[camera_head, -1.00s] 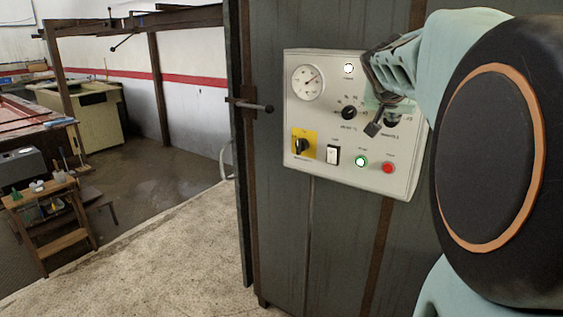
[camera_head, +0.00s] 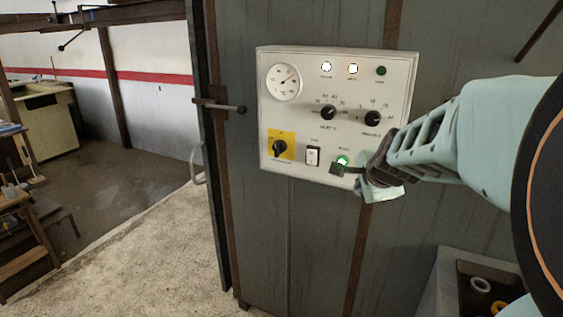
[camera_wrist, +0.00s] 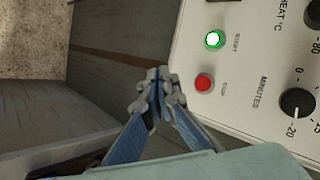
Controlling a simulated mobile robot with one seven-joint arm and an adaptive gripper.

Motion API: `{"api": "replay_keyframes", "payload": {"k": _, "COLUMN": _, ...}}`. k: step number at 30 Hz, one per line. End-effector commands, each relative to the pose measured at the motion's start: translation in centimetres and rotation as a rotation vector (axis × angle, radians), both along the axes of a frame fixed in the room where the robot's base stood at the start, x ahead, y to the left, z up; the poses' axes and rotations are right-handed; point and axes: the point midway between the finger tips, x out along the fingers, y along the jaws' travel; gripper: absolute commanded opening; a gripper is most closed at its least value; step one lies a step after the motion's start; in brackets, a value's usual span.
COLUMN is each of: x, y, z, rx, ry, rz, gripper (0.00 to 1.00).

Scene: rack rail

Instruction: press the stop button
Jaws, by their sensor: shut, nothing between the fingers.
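The stop button is a red button (camera_wrist: 203,83) on the white control panel (camera_head: 300,122), with "STOP" printed beside it in the wrist view. The green start button (camera_wrist: 213,40) is lit beside it, and it also shows in the head view (camera_head: 343,160). My gripper (camera_head: 340,170) is shut and empty in front of the panel's lower right part and hides the red button in the head view. In the wrist view, my gripper's fingertips (camera_wrist: 155,78) are together, to the left of the red button in the picture. I cannot tell whether they touch the panel.
A grey bin (camera_head: 447,285) stands at lower right.

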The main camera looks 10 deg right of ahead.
Motion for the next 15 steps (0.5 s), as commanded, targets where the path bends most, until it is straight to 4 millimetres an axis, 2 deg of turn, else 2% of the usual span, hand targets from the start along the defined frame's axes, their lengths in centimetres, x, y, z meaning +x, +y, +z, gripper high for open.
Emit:
{"api": "replay_keyframes", "payload": {"k": 8, "x": 0.6, "y": -0.4, "z": -0.1, "rx": -0.001, "ry": 0.001, "rz": 0.001, "gripper": 0.0}}
{"api": "replay_keyframes", "payload": {"k": 15, "x": 3.2, "y": -2.2, "z": -0.2, "rx": -0.002, "ry": 0.002, "rz": 0.002, "gripper": 0.0}}
